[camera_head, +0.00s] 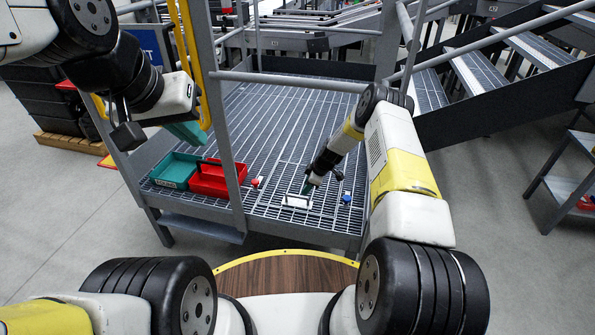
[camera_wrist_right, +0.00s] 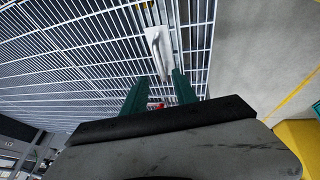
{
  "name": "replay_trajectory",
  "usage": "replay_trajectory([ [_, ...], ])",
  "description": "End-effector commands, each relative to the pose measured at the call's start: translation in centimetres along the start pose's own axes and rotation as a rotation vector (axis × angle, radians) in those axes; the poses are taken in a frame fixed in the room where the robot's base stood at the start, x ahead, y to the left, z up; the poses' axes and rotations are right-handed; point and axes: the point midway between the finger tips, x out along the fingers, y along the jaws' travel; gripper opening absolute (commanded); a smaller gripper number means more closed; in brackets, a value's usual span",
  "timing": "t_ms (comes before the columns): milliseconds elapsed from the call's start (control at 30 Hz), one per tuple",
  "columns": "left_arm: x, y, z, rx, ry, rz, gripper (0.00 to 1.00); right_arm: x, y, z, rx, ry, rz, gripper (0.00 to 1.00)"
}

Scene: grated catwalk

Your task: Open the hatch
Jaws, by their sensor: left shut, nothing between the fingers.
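The hatch (camera_head: 287,177) is a panel of grating set flush in the catwalk floor, and it looks closed. A white handle bar (camera_head: 297,201) lies near its front edge. My right gripper (camera_head: 308,187) points down just above the handle. In the right wrist view its two green fingers (camera_wrist_right: 160,88) are apart, and the white handle (camera_wrist_right: 159,45) shows beyond their tips. No grip on the handle shows. My left gripper (camera_head: 190,133) is shut and empty, held in the air beside the yellow rail at the left.
A teal tray (camera_head: 174,170) and a red tray (camera_head: 214,180) stand left of the hatch. A red knob (camera_head: 256,182) and a blue knob (camera_head: 347,199) are on the grating. Grey posts and rails (camera_head: 225,120) surround the platform. Stairs (camera_head: 480,72) rise at the right.

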Motion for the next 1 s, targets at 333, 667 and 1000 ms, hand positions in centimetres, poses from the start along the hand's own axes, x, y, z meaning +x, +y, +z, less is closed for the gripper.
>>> replay_trajectory([
  [333,0.0,0.0,0.0,0.0,0.001,0.0,0.0,4.8,-0.2,0.1,-0.005,0.0,-0.001,0.34],
  [667,0.0,0.0,0.0,0.0,0.0,0.0,0.0,7.9,-0.1,0.1,-0.005,0.0,0.0,0.34],
  [1000,0.0,0.0,0.0,0.0,0.0,0.0,0.0,8.1,-0.1,0.1,-0.004,0.001,0.001,0.28],
])
